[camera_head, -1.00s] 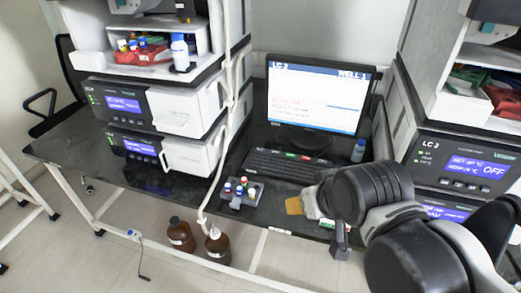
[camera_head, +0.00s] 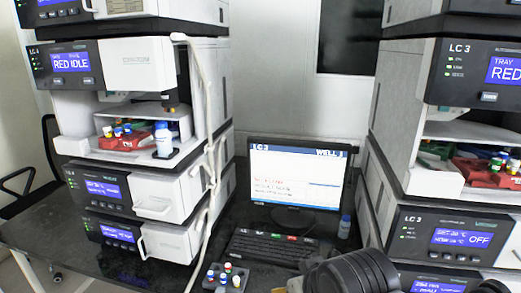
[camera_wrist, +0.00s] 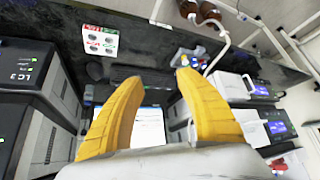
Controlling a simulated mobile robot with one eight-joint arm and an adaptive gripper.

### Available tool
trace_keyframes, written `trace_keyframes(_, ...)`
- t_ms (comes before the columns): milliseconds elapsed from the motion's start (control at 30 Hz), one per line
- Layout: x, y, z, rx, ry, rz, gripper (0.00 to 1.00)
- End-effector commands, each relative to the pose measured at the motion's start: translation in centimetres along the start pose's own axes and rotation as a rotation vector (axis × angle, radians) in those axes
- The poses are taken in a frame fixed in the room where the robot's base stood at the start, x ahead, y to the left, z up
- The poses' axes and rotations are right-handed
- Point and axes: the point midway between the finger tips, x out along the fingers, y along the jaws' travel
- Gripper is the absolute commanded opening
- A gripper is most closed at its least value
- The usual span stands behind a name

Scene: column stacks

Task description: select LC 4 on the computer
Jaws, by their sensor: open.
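The computer monitor (camera_head: 296,182) stands at the back between two instrument stacks. Its screen reads LC 3 at top left and WELL 1 at top right; the smaller lines are too blurred to read. The black keyboard (camera_head: 268,246), with some green and red keys, lies in front of it. The wrist view shows my gripper (camera_wrist: 160,76) with its two yellow fingers spread and nothing between them. The keyboard (camera_wrist: 143,75) and part of the lit screen (camera_wrist: 150,128) show beyond the fingers. In the head view my dark arm covers the lower right, and the fingers are not visible.
A white panel (camera_wrist: 100,41) with red and green labels lies on the bench. A vial rack (camera_head: 225,279) sits left of the keyboard. The right stack's lower unit (camera_head: 456,239) is labelled LC 3.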

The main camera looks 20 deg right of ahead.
Motion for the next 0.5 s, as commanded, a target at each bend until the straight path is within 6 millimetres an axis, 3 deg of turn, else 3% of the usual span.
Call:
trace_keyframes(233,0.0,0.0,0.0,0.0,0.0,0.0,0.41)
trace_keyframes(367,0.0,0.0,0.0,0.0,0.0,0.0,0.01)
trace_keyframes(500,0.0,0.0,0.0,0.0,0.0,0.0,0.0)
